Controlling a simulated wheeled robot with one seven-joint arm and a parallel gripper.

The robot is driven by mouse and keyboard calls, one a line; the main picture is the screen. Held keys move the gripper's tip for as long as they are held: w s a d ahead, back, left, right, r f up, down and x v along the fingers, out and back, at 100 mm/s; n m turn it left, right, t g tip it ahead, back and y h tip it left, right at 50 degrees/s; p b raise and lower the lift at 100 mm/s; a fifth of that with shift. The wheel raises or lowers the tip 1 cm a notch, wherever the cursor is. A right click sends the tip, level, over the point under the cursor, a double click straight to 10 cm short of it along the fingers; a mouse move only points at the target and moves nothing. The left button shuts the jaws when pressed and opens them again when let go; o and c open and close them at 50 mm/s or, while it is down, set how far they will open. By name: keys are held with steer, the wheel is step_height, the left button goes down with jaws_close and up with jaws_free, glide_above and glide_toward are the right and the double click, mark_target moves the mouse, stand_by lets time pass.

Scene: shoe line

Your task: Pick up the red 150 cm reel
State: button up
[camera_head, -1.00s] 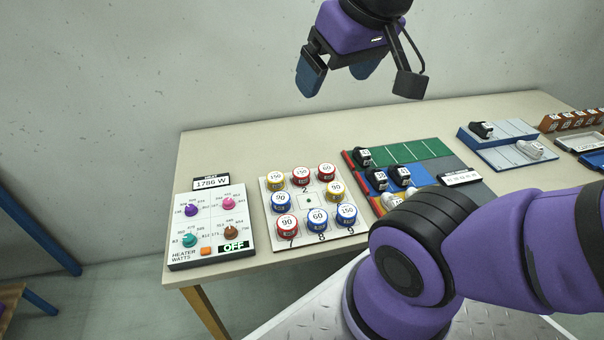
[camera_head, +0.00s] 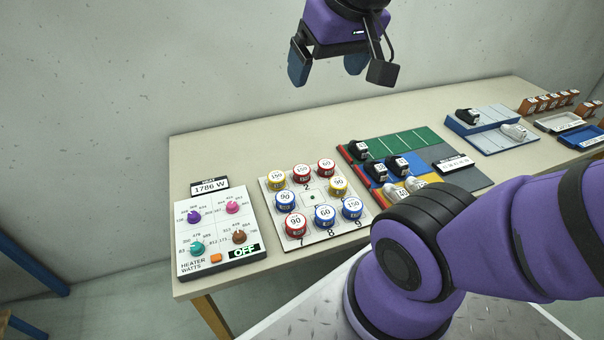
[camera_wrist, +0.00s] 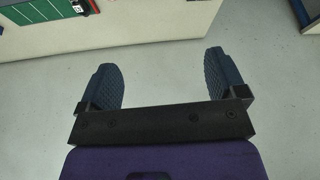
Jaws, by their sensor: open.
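The red 150 reel (camera_head: 302,173) stands upright in the middle of the back row on a white board (camera_head: 264,208). A yellow 150 reel (camera_head: 276,179) is to its left and a red 60 reel (camera_head: 326,168) to its right. My gripper (camera_head: 328,72) is open and empty, high above the table and the reels. In the wrist view my gripper (camera_wrist: 158,88) also shows open with nothing between its fingers, over bare floor. The reels are not in the wrist view.
More blue, yellow and red reels, including a red 90 reel (camera_head: 295,225), stand on the same board. A heater panel (camera_head: 216,232) is to the left. A colored board (camera_head: 419,140) with shoes is to the right. Bare table lies behind the board.

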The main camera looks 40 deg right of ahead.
steer(key=w+d+f+m+g, duration=0.1)
steer(key=w+d+f+m, duration=0.1)
steer(key=w+f+m, duration=0.5)
steer(key=m+g+y, duration=0.2)
steer(key=m+y, duration=0.2)
steer(key=m, duration=1.1)
glide_above(302, 169)
steer(key=s+d, duration=0.2)
steer(key=d, duration=0.2)
step_height(302, 169, down, 28)
steer(key=r, duration=0.1)
steer(key=shift+x, duration=5.65)
steer(key=shift+w+a+r, duration=0.1)
steer(key=shift+a, duration=0.05)
steer(key=c, duration=1)
